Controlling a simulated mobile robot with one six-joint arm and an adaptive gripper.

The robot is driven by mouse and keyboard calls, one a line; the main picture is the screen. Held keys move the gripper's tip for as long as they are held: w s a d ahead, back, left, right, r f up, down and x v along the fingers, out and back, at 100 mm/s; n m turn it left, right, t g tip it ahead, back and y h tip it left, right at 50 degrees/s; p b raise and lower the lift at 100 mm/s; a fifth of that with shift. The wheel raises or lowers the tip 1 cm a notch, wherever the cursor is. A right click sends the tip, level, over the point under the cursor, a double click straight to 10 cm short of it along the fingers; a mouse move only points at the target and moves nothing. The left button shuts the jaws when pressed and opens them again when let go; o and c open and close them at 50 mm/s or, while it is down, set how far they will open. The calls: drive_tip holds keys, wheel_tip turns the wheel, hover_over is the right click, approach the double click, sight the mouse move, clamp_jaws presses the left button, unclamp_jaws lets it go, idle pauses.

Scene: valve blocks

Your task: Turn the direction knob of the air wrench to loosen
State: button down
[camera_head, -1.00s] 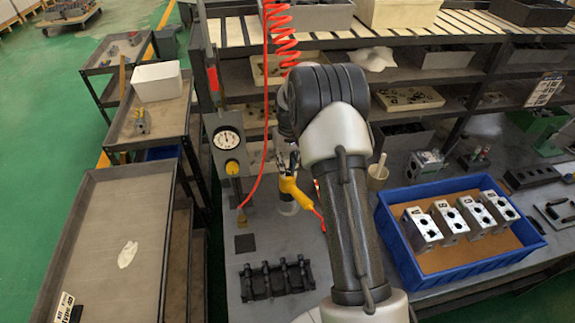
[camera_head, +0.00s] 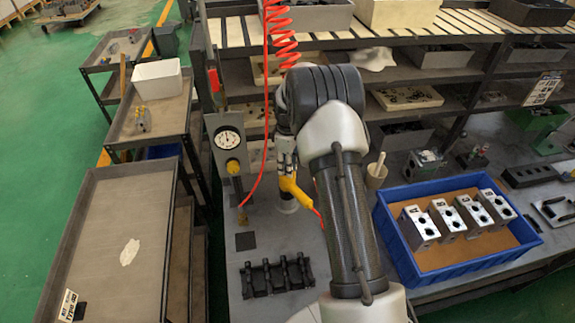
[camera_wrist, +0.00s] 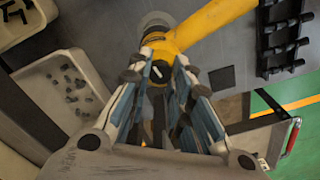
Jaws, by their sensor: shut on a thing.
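The yellow air wrench (camera_head: 291,189) stands on the bench, its body largely behind and under my gripper in the head view. In the wrist view its yellow handle (camera_wrist: 212,24) runs to the upper right. The direction knob (camera_wrist: 160,72), dark with a white mark, sits at the wrench's near end between my fingertips. My gripper (camera_wrist: 160,75) is above the wrench, its two fingers closed on either side of the knob. The exact finger contact is partly hidden by the fingers. In the head view my gripper (camera_head: 286,165) points down at the wrench.
A red coiled air hose (camera_head: 278,35) hangs behind my arm. A gauge panel (camera_head: 227,139) stands to the left. A black rack (camera_head: 276,277) lies in front. A blue tray (camera_head: 458,270) with several metal valve blocks is at right. A mortar (camera_head: 376,175) stands close to my arm.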

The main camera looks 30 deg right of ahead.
drive_tip(key=shift+n, duration=0.7)
drive_tip(key=c, duration=1.4)
unclamp_jaws()
drive_tip(key=shift+r, duration=0.1)
wheel_tip(320, 180, up, 12)
drive_tip(key=shift+w+d+f, duration=0.1)
drive_tip(key=shift+w, duration=0.05)
